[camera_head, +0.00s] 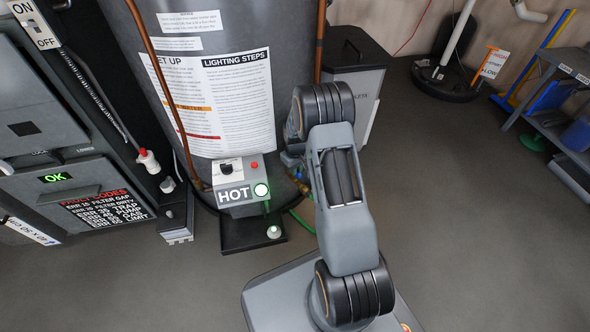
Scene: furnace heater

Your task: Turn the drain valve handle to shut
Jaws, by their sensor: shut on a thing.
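The grey water heater tank (290,70) stands in the upper middle, behind my arm. At its lower right, just left of my arm, a small bluish part (290,160) and a brass-coloured fitting (297,180) show near the tank's base. They look like part of the drain valve, but its handle cannot be made out. A green hose (301,218) runs on the floor below the fitting. My arm rises from my base and bends over in front of this spot.
A control box marked HOT (240,192) with a lit green light sits low on the tank, above a dark base (250,234). A grey furnace cabinet (50,150) stands left. A dark bin (352,75) is behind my arm. Open floor (480,220) lies to the right.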

